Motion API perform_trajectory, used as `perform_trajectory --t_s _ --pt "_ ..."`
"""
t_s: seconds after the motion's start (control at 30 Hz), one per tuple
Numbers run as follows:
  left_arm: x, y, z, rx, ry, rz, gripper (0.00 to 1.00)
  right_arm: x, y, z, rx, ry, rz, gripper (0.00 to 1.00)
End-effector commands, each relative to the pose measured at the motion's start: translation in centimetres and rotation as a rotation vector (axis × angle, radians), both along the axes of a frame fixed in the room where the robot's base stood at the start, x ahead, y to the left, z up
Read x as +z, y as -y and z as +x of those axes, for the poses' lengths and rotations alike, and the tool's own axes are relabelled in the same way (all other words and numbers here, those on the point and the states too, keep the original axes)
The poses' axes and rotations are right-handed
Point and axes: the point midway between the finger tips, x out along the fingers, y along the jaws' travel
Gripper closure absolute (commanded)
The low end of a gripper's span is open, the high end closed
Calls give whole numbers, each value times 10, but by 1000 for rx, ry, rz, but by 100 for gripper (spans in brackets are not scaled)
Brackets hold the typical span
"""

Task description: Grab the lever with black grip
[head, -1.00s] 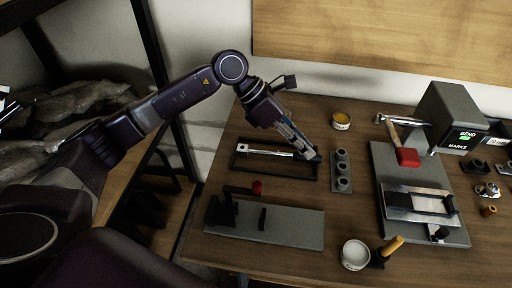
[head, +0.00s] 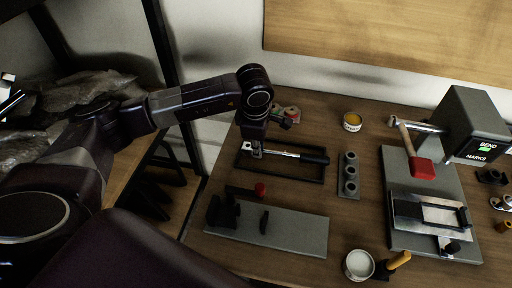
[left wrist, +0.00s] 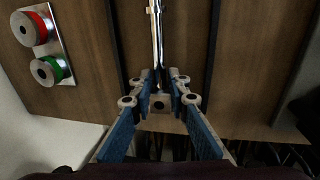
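The lever (head: 283,153) is a bright metal bar with a black grip (head: 314,158) at its right end. It lies inside a black rectangular frame (head: 240,163) on the bench. My left gripper (head: 256,152) points down over the lever's left end, away from the black grip. In the left wrist view the metal bar (left wrist: 157,35) runs up from between the blue-padded fingers of the gripper (left wrist: 160,85). The fingers stand apart on both sides of its end block (left wrist: 160,103), and I see no firm hold. The black grip is out of that view. My right gripper is not in view.
A grey plate with a red-knobbed handle (head: 290,232) lies in front. A red mallet (head: 421,168) is farther right.

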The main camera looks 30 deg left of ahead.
Motion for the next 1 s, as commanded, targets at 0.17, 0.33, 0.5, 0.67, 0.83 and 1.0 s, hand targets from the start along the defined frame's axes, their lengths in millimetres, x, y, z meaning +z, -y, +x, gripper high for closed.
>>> perform_trajectory --t_s 0.17,0.33,0.5,0.67,0.83,1.0 --pt "-6 0 1 0 1 -1 84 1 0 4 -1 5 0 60" --pt "-6 0 1 0 0 -1 89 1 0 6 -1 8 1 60" --pt "-6 0 1 1 0 -1 100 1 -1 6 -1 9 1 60" --pt "-6 0 1 1 0 -1 100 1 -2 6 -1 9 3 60" --pt "-4 0 2 1 3 -1 100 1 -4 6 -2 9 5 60" --pt "-2 0 2 0 4 -2 100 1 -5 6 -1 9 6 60"
